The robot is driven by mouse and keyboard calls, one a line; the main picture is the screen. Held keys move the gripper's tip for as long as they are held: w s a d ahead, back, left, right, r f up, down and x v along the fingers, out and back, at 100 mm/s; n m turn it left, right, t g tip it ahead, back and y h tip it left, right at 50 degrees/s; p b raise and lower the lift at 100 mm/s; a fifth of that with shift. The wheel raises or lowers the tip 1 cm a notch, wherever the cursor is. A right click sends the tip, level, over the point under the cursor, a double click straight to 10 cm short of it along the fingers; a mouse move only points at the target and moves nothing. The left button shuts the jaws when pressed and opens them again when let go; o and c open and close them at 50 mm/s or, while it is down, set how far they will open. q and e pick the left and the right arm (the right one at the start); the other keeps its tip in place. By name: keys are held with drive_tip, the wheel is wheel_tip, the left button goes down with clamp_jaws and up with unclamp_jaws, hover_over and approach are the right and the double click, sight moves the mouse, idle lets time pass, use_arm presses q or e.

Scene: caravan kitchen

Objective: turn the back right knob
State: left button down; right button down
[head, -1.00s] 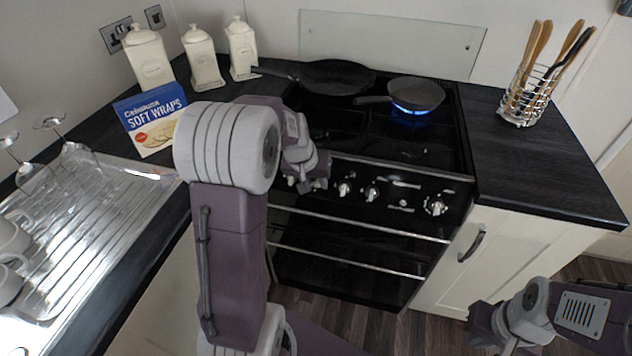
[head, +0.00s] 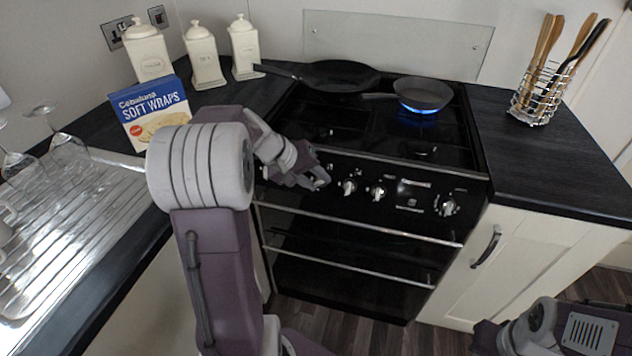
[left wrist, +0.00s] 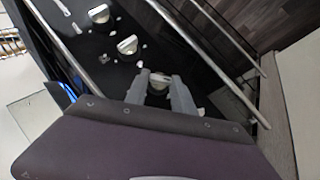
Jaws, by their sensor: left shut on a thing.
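A row of silver knobs runs along the black cooker front; bare ones show at the middle (head: 348,187), beside it (head: 377,192) and far right (head: 449,208). My left gripper (head: 318,182) is at the left part of this row. In the left wrist view its fingers are shut on a knob (left wrist: 159,80), with two more knobs (left wrist: 127,45) beyond. A small grey pan (head: 423,94) sits over a blue flame (head: 418,109) on the back right burner. I cannot read which burner the held knob serves. My right gripper (head: 484,338) is low at the right, its fingers unclear.
A large black pan (head: 340,76) sits at the back left of the hob. Oven rails (head: 360,228) stick out below the knobs. A soft wraps box (head: 150,112) and canisters (head: 204,58) stand left; a utensil rack (head: 541,92) stands right. The right worktop is mostly clear.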

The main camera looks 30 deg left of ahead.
idle(0.3)
use_arm(q)
drive_tip(key=c, duration=1.1)
unclamp_jaws()
drive_tip(key=shift+o, duration=0.2)
drive_tip(key=shift+r, duration=0.1)
drive_tip(key=p+v, duration=0.2)
drive_tip(key=v, duration=0.7)
